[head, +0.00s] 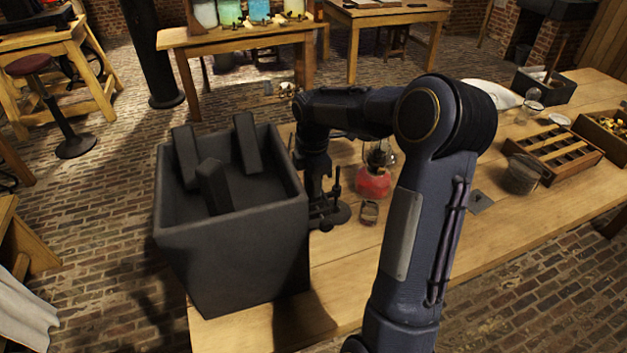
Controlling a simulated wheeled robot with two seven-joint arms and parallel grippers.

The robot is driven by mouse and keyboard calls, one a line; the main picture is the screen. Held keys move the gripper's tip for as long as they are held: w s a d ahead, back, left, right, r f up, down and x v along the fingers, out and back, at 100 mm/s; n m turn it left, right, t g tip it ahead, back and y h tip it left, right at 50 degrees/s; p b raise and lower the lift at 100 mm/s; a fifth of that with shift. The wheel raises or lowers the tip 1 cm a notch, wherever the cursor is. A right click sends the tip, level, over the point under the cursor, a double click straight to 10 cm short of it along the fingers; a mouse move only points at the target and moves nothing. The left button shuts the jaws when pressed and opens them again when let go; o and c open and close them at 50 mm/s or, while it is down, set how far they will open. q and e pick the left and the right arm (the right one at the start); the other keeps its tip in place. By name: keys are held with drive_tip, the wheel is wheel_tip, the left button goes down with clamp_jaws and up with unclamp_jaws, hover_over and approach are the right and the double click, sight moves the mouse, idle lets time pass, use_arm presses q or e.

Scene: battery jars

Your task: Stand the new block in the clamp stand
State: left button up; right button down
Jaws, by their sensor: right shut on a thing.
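My right arm reaches in from below, and its right gripper (313,182) points down just right of the dark bin. It is shut on a dark thing, probably the new block, which I cannot separate clearly from the dark fingers. The bin's wall hides part of this spot, so I cannot tell whether the block touches the stand. My left gripper is not in view.
The tall dark bin (235,262) holds dark blocks (246,143) and stands at the table's left end. A red lamp (374,182) and a small metal buckle-like item (369,212) are close right of the stand. The wooden table (480,245) is clear at front right; a slotted tray (553,152) lies farther right.

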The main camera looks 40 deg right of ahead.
drive_tip(key=shift+f+b, duration=0.55)
drive_tip(key=shift+f, duration=0.45)
drive_tip(key=c, duration=1)
unclamp_jaws()
wheel_tip(320, 180, up, 8)
drive_tip(key=shift+f, duration=0.1)
